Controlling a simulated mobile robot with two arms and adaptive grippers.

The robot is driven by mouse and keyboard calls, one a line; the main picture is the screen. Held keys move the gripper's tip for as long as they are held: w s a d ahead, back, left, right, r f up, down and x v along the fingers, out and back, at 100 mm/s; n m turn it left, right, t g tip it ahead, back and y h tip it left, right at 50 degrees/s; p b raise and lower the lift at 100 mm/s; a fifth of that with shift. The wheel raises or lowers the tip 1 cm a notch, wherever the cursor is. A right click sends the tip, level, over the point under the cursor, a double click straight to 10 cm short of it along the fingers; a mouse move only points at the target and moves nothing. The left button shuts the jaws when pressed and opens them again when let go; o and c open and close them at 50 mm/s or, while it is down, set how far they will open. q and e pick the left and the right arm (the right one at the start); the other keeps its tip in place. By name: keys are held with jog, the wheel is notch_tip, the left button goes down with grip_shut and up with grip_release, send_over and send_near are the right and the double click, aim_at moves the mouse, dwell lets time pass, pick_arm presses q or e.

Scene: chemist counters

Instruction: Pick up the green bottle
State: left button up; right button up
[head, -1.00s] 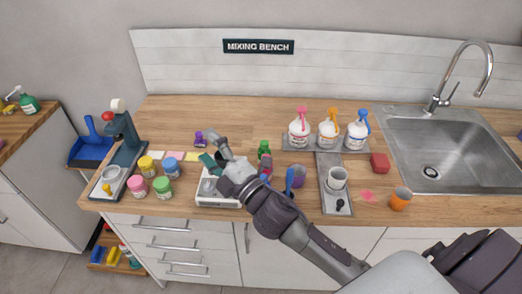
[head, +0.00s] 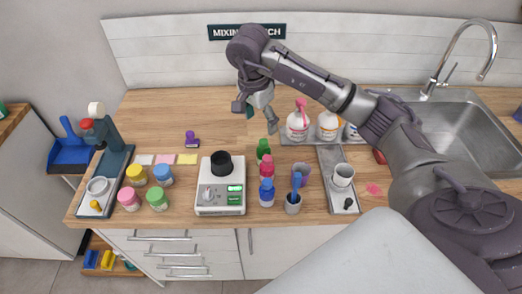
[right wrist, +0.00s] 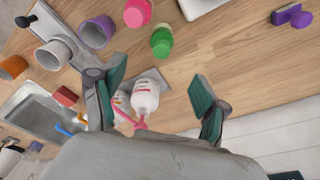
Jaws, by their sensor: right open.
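A small green bottle (head: 263,149) stands upright on the wooden counter behind a pink-red bottle (head: 267,166) and a blue bottle (head: 267,192). My right gripper (head: 257,112) is open and empty, raised above the back of the counter, apart from the green bottle. In the right wrist view the green bottle (right wrist: 161,42) shows beyond the open fingers (right wrist: 158,88), next to the pink bottle (right wrist: 138,12). A white bottle with a pink nozzle (right wrist: 145,97) appears between the fingers there; I see no grip on it. My left gripper is not in view.
White nozzle bottles (head: 297,125) stand on a grey tray at right. A white scale (head: 208,198) with a black cup, a purple cup (head: 302,173) and a cup with a blue tool (head: 293,204) surround the bottles. Colored jars (head: 157,198) stand left. The back-left counter is mostly clear.

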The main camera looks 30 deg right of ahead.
aim_at(264, 149)
jog(key=f, duration=0.2)
jog(key=f+p, duration=0.1)
jog(key=f, duration=0.2)
jog(key=d+f, duration=0.1)
jog(key=f, duration=0.1)
jog(key=shift+f+p, duration=0.3)
jog(key=shift+f, duration=0.3)
jog(key=f+p, duration=0.1)
jog(key=f, duration=0.2)
jog(key=f+p, duration=0.1)
jog(key=shift+w+d+f+p, duration=0.15)
jog(key=shift+w+d+p, duration=0.1)
jog(key=shift+d+p, duration=0.1)
jog(key=shift+f, duration=0.25)
jog(key=c, duration=1.3)
